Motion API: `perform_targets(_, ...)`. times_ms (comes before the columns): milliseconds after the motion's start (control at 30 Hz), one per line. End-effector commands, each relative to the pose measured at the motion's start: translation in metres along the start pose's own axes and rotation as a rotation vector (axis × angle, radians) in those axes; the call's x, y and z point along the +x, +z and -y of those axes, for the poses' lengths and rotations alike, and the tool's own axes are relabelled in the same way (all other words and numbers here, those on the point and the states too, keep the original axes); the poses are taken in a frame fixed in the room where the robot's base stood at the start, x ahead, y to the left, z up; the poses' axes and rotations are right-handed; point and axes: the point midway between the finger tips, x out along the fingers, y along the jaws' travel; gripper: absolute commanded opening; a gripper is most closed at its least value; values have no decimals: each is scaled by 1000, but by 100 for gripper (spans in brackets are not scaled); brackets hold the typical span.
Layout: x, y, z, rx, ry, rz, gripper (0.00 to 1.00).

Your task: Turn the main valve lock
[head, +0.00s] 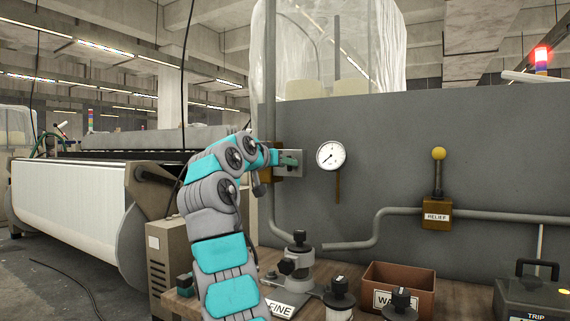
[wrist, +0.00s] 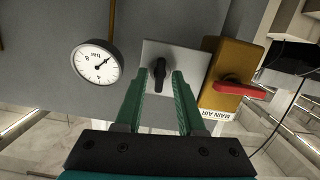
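A black knob (wrist: 159,75) sits on a light grey square plate (wrist: 190,58) on the panel. Beside it is a mustard box labelled MAIN AIR (wrist: 222,73) with a red handle (wrist: 240,90). My gripper (wrist: 162,76) has two green fingers spread apart, with the knob between their tips in the wrist view. A gap shows on the sides of the knob, and I cannot tell how deep the fingers reach around it. In the head view my gripper (head: 290,160) is at the plate (head: 298,172), and the arm hides part of the mustard box.
A round gauge (head: 330,155) is right of the plate. A RELIEF valve (head: 437,215) with a yellow ball sits on a pipe further right. Below, a bench holds a brown bin (head: 420,275), black-knobbed pieces (head: 339,297) and a dark TRIP box (head: 535,295). A loom (head: 75,190) stands left.

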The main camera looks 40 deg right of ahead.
Motion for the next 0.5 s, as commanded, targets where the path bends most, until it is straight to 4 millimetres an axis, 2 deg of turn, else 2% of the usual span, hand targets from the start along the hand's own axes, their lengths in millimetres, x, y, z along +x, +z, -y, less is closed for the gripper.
perform_targets(333,-1,1,0,-3,0,0,45)
perform_targets(500,-11,4,0,-3,1,1,45)
